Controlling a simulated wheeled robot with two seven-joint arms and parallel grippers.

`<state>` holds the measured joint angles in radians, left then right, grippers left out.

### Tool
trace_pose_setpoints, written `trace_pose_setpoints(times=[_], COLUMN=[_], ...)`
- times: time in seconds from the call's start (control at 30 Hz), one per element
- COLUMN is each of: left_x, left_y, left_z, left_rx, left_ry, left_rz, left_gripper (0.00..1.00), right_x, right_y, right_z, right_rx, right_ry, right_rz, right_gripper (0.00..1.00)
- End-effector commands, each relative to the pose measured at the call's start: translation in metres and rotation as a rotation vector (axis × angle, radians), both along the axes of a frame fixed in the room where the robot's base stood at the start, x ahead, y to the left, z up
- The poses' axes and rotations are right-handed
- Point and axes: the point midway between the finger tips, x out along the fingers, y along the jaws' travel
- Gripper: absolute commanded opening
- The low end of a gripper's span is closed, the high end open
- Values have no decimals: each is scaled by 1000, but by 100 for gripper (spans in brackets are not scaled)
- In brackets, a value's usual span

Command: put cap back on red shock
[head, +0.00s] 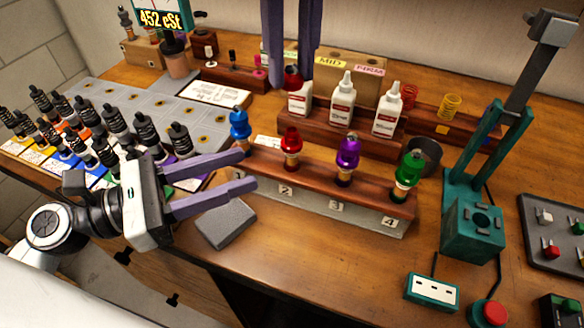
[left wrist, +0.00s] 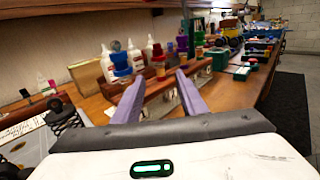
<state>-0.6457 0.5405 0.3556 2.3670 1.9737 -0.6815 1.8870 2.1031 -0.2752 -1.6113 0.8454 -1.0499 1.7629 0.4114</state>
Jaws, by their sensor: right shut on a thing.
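The red shock (head: 291,150) stands upright in the wooden rack at slot 2, between the blue shock (head: 239,130) and the purple shock (head: 347,160). My right gripper (head: 291,80) reaches down from the top edge, behind and above the red shock. It is shut on a small red and dark piece (head: 292,74), seemingly the red cap, in front of a white bottle; its fingers partly hide it. My left gripper (head: 248,170) is open and empty at the rack's left end, below the blue shock. Its open fingers also show in the left wrist view (left wrist: 157,80).
The rack (head: 375,208) also holds a green shock (head: 407,178). White bottles (head: 343,103) stand behind it. A grey block (head: 226,223) lies in front of its left end. A teal press (head: 473,225) stands at the right. Bare table lies in front of the rack.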

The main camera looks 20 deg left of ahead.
Motion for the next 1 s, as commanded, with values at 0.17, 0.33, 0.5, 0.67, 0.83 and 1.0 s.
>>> trace_pose_setpoints(times=[0.17,0.33,0.5,0.67,0.83,1.0], left_x=[23,44,59,66,67,67], left_y=[-26,-47,-62,-70,-72,-72], left_z=[2,2,1,1,0,0], left_rx=[1,1,-2,-1,1,0], left_ry=[-6,-5,-4,-2,-1,0], left_rz=[-4,-1,1,1,1,1], left_gripper=[38,38,38,38,38,38], right_x=[0,0,0,0,0,0], right_y=[0,0,0,0,0,0], right_z=[0,0,0,0,0,0], right_rx=[0,0,0,0,0,0], right_ry=[0,0,0,0,0,0], right_rz=[0,0,0,0,0,0], right_gripper=[0,0,0,0,0,0])
